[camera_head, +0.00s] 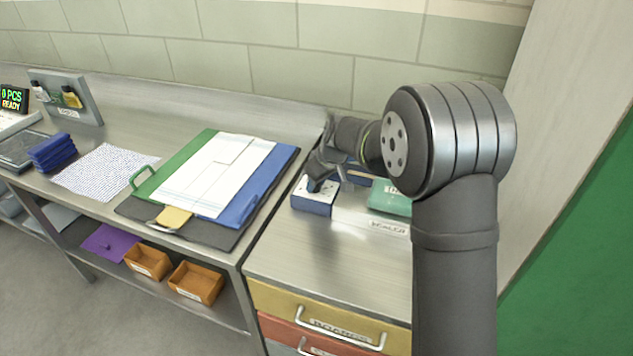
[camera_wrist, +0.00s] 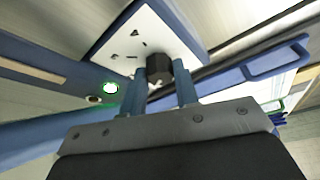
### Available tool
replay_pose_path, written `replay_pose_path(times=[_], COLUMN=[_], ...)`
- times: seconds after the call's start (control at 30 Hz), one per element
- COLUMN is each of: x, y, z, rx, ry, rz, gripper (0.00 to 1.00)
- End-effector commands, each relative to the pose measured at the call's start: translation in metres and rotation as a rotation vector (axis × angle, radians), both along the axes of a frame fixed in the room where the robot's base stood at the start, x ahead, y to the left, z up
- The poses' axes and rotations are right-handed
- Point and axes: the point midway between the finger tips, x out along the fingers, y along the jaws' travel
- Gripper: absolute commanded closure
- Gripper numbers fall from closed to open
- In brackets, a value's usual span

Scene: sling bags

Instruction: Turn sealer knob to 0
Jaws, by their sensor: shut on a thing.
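The sealer (camera_head: 312,207) is a blue box with a white top face, standing on the steel counter at the right. In the wrist view its white dial plate (camera_wrist: 143,36) carries several small dark marks. The black faceted knob (camera_wrist: 158,69) sits at the plate's edge nearest my gripper. My gripper (camera_wrist: 164,84) is shut on the knob, with one blue-grey finger on each side. In the head view my gripper (camera_head: 322,172) reaches down to the sealer's top and hides the knob. I cannot read the dial marks or the knob's pointer.
A lit green lamp (camera_wrist: 111,87) shows beside the dial. A green block (camera_head: 390,200) lies right of the sealer, behind the label. A green and blue folder with white sheets (camera_head: 218,165) covers the bench at left. Open counter (camera_head: 330,260) lies in front.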

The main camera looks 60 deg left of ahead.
Motion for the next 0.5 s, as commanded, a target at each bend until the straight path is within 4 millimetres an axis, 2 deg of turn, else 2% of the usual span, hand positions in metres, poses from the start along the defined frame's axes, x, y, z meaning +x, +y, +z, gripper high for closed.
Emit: replay_pose_path(times=[0.5], x=[0.0030], y=[0.0022], z=[-0.0001], rx=[0.001], ry=[0.000], rz=[0.491], gripper=[0.95])
